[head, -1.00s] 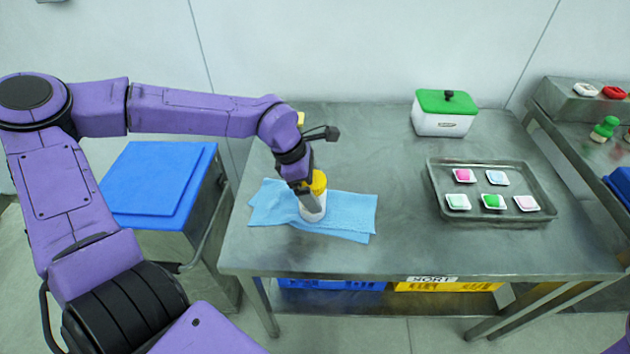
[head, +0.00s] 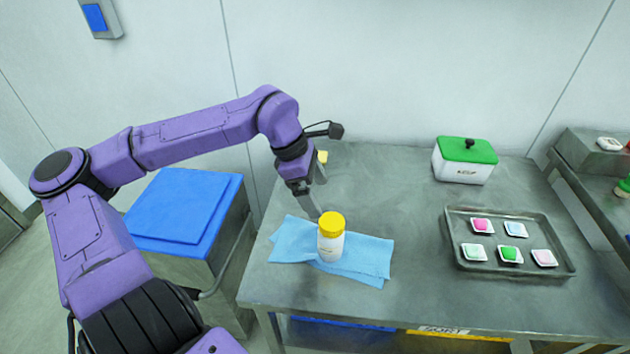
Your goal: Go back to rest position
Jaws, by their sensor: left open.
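My left gripper (head: 318,200) is open and empty, just above and behind the drum. The drum is a white bottle with a yellow lid (head: 331,237). It stands upright on a light blue cloth (head: 374,262) on the steel table (head: 420,295). The gripper's fingertips come close to the lid; I cannot tell whether they touch it. My right gripper is not in view.
A metal tray (head: 560,262) with several small coloured packs lies at the right. A white box with a green lid (head: 465,161) stands at the back. A blue-topped cabinet (head: 185,210) is left of the table. The table's middle is clear.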

